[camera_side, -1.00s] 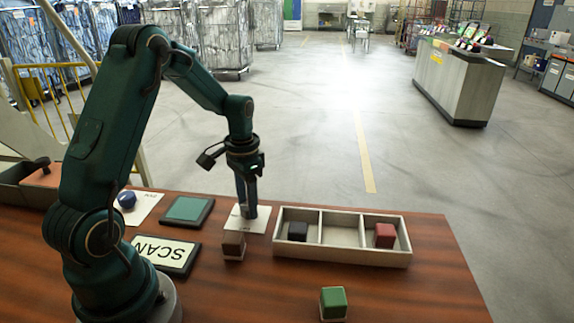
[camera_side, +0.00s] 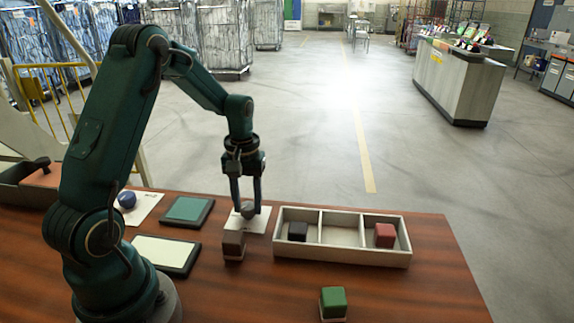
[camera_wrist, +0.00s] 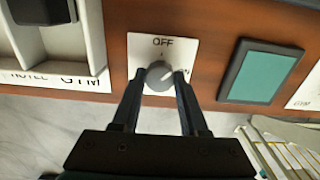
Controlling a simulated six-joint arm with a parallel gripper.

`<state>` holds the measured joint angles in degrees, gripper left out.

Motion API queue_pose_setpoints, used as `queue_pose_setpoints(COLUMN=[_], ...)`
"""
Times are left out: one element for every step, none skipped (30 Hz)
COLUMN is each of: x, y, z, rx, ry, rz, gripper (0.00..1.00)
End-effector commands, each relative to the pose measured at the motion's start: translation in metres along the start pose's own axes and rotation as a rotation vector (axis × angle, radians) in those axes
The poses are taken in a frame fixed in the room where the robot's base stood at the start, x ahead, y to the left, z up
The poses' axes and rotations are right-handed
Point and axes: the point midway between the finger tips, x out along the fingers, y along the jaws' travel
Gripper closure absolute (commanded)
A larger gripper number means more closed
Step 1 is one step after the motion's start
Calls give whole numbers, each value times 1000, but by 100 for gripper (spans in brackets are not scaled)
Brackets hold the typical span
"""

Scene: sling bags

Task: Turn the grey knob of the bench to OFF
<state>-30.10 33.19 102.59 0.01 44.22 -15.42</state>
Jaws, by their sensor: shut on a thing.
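The grey knob (camera_wrist: 158,77) sits on a white plate (camera_wrist: 145,48) marked OFF at the top and ON at the right in the wrist view. Its pale pointer line appears turned toward the ON side. My gripper (camera_wrist: 159,76) has one finger on each side of the knob and is shut on it. In the side view the knob (camera_side: 248,210) shows small between the fingertips of my gripper (camera_side: 247,212), low over the plate (camera_side: 262,221).
A three-part tray (camera_side: 342,258) with a black and a red block stands right of the plate. A brown block (camera_side: 233,245) stands close in front. A green block (camera_side: 333,303), a teal pad (camera_side: 187,210), a pale screen (camera_side: 165,252) and a blue knob (camera_side: 127,200) are also on the bench.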

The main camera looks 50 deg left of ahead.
Motion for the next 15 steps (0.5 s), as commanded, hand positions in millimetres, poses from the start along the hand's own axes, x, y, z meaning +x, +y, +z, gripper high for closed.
queue_pose_setpoints(x=[-1,-1,-1,-1,-1,-1,-1,-1,-1,-1,-1,-1,-1,-1,-1], y=[0,0,0,0,0,0,0,0,0,0,0,0,0,0,0], z=[0,0,0,0,0,0,0,0,0,0,0,0,0,0,0], rx=[-46,-75,-112,-141,-170,-207,-236,-265,-302,-330,-358,-394,-421,-447,-481], ry=[-1,-1,-1,-1,-1,-1,-1,-1,-1,-1,-1,-1,-1,-1,-1], rz=[0,0,0,0,0,0,0,0,0,0,0,0,0,0,0], gripper=[100,100,100,100,100,100,100,100,100,100,100,100,100,100,100])
